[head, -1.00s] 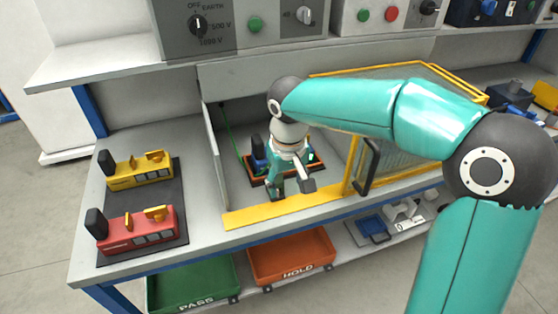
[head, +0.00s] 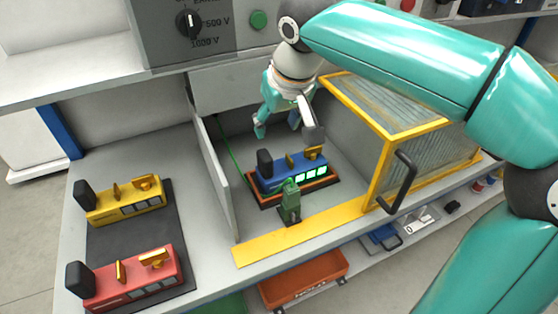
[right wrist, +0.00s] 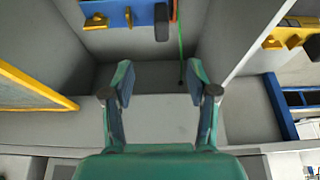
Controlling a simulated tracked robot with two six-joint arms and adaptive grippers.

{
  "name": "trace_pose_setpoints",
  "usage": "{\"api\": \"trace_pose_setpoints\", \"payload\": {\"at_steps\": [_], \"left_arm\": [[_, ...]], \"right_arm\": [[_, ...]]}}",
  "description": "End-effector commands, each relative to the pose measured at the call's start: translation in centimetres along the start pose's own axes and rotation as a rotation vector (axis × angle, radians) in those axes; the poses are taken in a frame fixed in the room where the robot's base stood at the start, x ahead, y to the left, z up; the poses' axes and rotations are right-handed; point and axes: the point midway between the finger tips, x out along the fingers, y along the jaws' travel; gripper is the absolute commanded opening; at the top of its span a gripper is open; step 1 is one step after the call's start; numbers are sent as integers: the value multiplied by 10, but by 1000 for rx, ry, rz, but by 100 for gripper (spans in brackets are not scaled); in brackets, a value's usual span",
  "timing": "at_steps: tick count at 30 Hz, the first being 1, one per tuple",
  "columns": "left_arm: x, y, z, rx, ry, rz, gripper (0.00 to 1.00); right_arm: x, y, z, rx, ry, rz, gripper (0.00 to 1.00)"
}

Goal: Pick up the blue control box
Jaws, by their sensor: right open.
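The blue control box (head: 282,175) sits in an orange-edged dark tray (head: 262,204) inside the bay, with green lit windows on its front and a black knob at its left end. Its lower part also shows at the top edge of the right wrist view (right wrist: 140,14). A small green upright piece (head: 290,205) stands in front of it. My right gripper (head: 276,126) is open and empty, above and behind the box, apart from it. Its two spread fingers show in the right wrist view (right wrist: 162,88) with nothing between them. My left gripper is not in view.
A yellow-framed clear guard (head: 410,125) with a dark handle (head: 401,185) stands right of the box. A grey partition (head: 212,180) bounds the left. Yellow (head: 125,203) and red (head: 130,280) boxes rest on a dark mat at left. A shelf (head: 80,68) overhangs the back.

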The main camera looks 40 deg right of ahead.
Motion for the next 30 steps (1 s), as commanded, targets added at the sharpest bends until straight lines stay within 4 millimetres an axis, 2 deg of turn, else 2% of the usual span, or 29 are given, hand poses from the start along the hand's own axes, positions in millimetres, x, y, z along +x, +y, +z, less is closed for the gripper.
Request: {"api": "trace_pose_setpoints", "payload": {"at_steps": [5,15,18,26,30], "left_arm": [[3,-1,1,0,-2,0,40],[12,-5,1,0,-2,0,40],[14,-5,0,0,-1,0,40],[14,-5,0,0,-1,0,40],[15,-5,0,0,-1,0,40]], "right_arm": [[16,1,2,3,-3,3,58],[87,3,2,6,-6,4,58],[102,3,2,6,-4,3,58],[119,3,1,6,-2,3,58],[135,2,0,5,-5,4,58]]}}
